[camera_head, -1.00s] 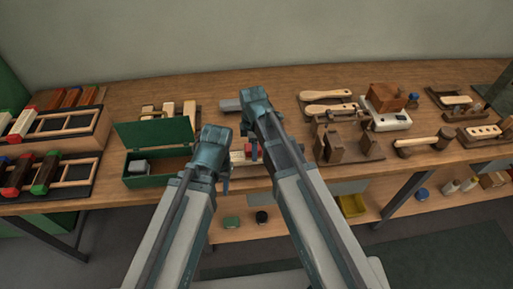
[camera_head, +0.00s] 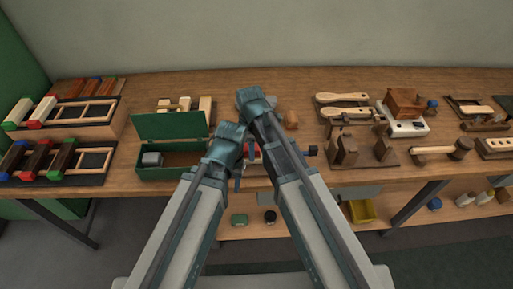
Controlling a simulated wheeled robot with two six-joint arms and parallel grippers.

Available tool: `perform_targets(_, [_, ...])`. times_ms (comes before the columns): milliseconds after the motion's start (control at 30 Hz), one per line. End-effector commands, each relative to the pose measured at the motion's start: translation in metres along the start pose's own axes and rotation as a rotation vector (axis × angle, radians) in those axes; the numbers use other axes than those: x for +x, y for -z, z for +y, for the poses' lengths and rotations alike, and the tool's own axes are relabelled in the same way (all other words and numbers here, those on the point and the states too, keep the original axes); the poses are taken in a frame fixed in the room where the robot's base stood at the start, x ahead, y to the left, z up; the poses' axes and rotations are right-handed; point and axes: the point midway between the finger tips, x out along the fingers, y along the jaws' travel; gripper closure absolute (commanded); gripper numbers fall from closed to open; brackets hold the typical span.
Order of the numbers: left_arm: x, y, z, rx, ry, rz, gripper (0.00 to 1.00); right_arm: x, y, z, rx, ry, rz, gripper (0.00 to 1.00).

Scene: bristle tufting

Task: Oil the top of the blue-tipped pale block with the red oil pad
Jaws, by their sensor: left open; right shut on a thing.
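My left gripper (camera_head: 235,165) is the lower one, over the front middle of the table, right of the green box; it is open. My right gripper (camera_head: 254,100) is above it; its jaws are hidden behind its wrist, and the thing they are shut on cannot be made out. A small red and pale patch (camera_head: 251,152) shows between the two arms; I cannot tell whether it is the oil pad. A dark bluish knob (camera_head: 312,150) shows just right of my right arm. I cannot clearly pick out the blue-tipped pale block; my arms hide much of that area.
The open green box (camera_head: 172,172) stands left of my grippers. Racks at the far left hold pale blocks (camera_head: 42,112) and dark blocks (camera_head: 35,158) with coloured ends. A dark wooden stand (camera_head: 362,155) and a mallet (camera_head: 440,150) are to the right.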

Motion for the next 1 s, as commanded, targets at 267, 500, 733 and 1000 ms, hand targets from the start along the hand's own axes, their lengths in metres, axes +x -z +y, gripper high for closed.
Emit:
perform_targets(267, [0.000,0.000,0.000,0.000,0.000,0.000,0.54,0.000,0.007,0.001,-0.003,-0.001,0.004,0.87])
perform_targets(500, [-0.001,0.000,0.000,0.000,0.000,0.000,0.54,-0.001,0.026,0.001,-0.003,-0.001,0.004,0.88])
perform_targets(733, [-0.001,0.000,0.000,0.000,0.000,0.000,0.54,-0.001,0.032,0.000,-0.001,0.000,0.002,0.88])
perform_targets(1000, [0.000,0.000,0.000,0.001,0.000,0.000,0.54,0.000,0.029,0.000,-0.001,0.000,0.002,0.87])
